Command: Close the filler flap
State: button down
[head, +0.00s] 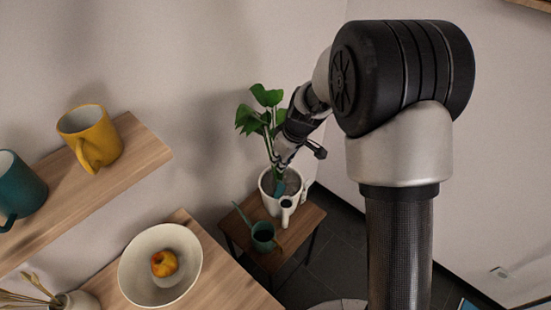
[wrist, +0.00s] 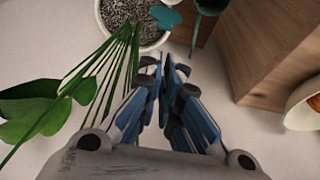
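A white plant pot (head: 268,195) stands on a small wooden table and holds a leafy plant in dark soil. A short white filler spout (head: 287,213) with a dark opening is on its near side. A teal piece (head: 279,187), which looks like the flap, stands raised behind the opening. It also shows at the pot rim in the wrist view (wrist: 166,17). My gripper (head: 281,160) is above the pot beside the leaves, apart from the flap. In the wrist view, my gripper's fingers (wrist: 166,72) are drawn together with nothing seen between them. The flap's hinge is not clear.
A dark green watering can (head: 263,237) stands on the table (head: 310,222) in front of the pot. Plant stems (wrist: 115,55) run close to my fingers. A larger wooden surface at lower left bears a white bowl (head: 135,265) with fruit. A shelf (head: 140,150) holds mugs.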

jog(key=b, duration=0.2)
send_over(279, 190)
jog(key=w+a, duration=0.2)
notch_tip(279, 190, down, 9)
jog(key=shift+d+r, duration=0.1)
jog(key=shift+d, duration=0.05)
